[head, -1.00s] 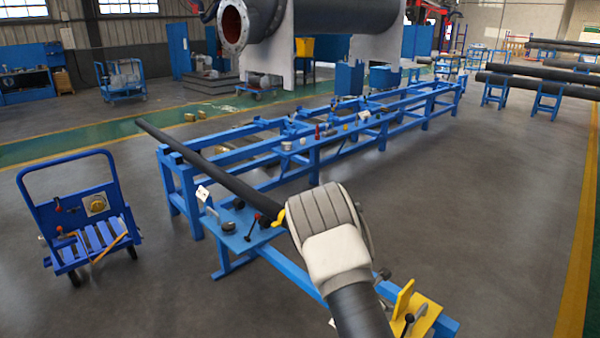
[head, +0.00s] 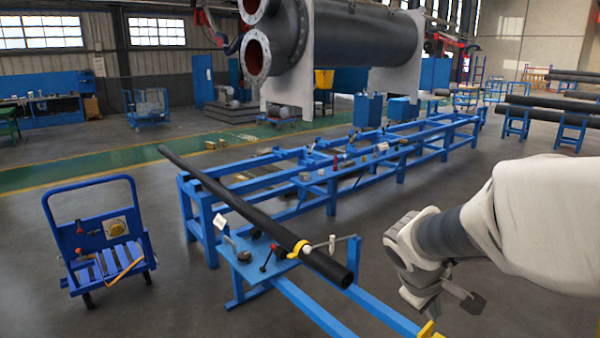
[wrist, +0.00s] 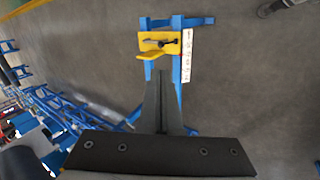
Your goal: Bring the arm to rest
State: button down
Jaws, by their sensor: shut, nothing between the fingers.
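My arm (head: 530,225) reaches in from the right edge of the head view, bent, with its wrist low beside the blue stand. My gripper (wrist: 161,85) shows in the wrist view as two dark fingers closed together, with nothing between them. In the head view the fingers cannot be made out clearly. Beyond the fingertips in the wrist view is a yellow bracket (wrist: 158,44) on a blue rail; it appears apart from them, though the gap is hard to judge.
A long black pipe (head: 230,200) lies across the blue stand, with a yellow clamp (head: 300,248) near its close end. A blue cart (head: 105,245) stands at left. A long blue frame (head: 400,150) runs behind. Open floor lies right of the frame.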

jog(key=s+a+r+m+t+y, duration=0.1)
jog(key=s+a+r+m+y, duration=0.1)
jog(key=s+a, duration=0.3)
jog(key=s+a+r+m+t+y, duration=0.1)
jog(key=s+a+r+m+y, duration=0.2)
jog(key=s, duration=0.8)
notch_tip(320, 180, up, 2)
jog(key=shift+a+r+m, duration=0.2)
jog(key=shift+a+m, duration=0.4)
jog(key=shift+a, duration=0.55)
jog(key=shift+d, duration=0.1)
